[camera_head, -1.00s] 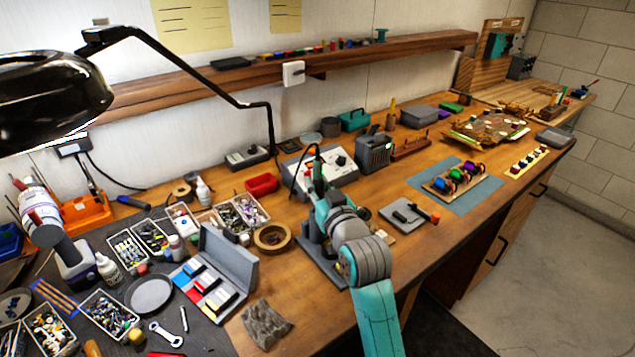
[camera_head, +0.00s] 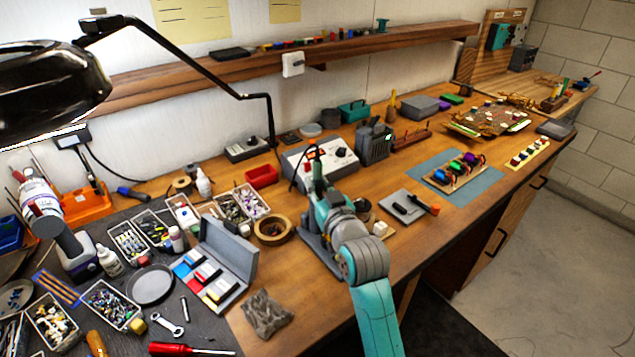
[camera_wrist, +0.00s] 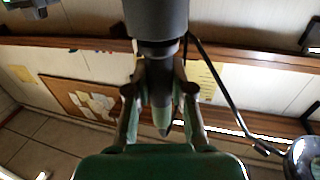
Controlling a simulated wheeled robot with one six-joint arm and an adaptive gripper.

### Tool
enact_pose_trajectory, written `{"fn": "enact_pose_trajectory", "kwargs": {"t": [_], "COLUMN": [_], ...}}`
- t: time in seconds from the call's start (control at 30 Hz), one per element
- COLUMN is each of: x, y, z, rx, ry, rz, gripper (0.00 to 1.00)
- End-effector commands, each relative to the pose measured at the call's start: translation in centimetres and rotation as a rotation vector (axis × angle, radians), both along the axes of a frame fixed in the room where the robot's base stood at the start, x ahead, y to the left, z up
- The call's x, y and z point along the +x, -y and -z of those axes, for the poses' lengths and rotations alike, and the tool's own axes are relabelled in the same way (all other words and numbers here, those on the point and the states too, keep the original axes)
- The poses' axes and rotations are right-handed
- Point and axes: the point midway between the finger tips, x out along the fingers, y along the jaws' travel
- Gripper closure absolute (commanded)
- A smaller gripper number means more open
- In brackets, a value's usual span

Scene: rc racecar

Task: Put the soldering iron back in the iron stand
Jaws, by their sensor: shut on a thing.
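My gripper (camera_head: 319,190) is over the middle of the bench, seen partly from behind my arm. It is shut on the soldering iron, whose greenish handle (camera_head: 317,172) stands roughly upright with a black cord arching from its top. In the wrist view my gripper (camera_wrist: 162,72) has its two fingers on either side of the iron, a thick grey part (camera_wrist: 156,20) above and a tapered green end (camera_wrist: 162,118) between them. A grey base, seemingly the iron stand (camera_head: 322,256), is directly below and partly hidden by my arm. I cannot tell whether the iron touches it.
A soldering station (camera_head: 345,158) with a dial is just behind. A grey plate with a black tool (camera_head: 403,208) is right, before a blue mat (camera_head: 478,187). A lamp (camera_head: 45,95) overhangs the left.

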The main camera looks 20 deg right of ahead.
Motion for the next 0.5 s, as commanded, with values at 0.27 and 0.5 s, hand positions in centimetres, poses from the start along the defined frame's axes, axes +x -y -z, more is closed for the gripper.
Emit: {"fn": "enact_pose_trajectory", "kwargs": {"t": [0.27, 0.5], "x": [-0.01, -0.01], "y": [0.00, 0.00], "z": [0.28, 0.26], "rx": [0.000, 0.000], "ry": [0.001, 0.001], "rz": [0.000, 0.000], "gripper": [1.00, 0.61]}}
